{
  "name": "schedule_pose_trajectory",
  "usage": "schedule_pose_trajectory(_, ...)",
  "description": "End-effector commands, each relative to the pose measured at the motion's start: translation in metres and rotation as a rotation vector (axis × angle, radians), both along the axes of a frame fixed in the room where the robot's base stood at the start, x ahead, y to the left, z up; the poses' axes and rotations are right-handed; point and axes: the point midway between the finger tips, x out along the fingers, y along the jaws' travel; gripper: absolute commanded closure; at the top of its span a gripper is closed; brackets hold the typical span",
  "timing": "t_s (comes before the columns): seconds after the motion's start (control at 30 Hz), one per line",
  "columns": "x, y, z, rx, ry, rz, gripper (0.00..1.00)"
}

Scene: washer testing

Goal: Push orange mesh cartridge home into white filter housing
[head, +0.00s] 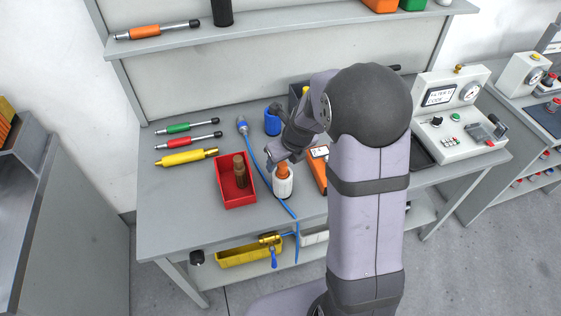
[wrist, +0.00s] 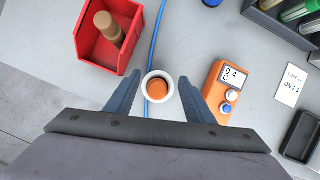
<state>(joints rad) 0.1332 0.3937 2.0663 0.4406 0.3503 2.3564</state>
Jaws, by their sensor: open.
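The white filter housing (head: 283,186) stands upright on the grey bench, right of the red bin. The orange mesh cartridge (head: 284,169) sits in its mouth, with its upper part showing above the rim in the head view. In the wrist view the cartridge (wrist: 158,88) shows as an orange disc inside the white ring of the housing (wrist: 170,77). My gripper (wrist: 160,90) is open, with one finger on each side of the housing and gaps between. How deep the cartridge sits is hidden.
A red bin (head: 222,199) with a brown cylinder (wrist: 108,26) stands left of the housing. A blue cable (head: 262,173) runs past the housing. An orange meter (wrist: 230,90) lies close to the right finger. Screwdriver-like tools (head: 190,142) lie at the back left.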

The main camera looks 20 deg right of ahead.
Motion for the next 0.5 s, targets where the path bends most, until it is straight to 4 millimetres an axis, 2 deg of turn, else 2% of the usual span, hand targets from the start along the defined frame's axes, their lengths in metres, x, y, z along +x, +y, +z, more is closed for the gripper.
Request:
schedule_pose_trajectory(0.2,-0.009,-0.003,0.029,-0.001,-0.009,-0.002,0.51)
schedule_pose_trajectory(0.5,-0.016,-0.006,0.048,-0.001,-0.009,-0.002,0.51)
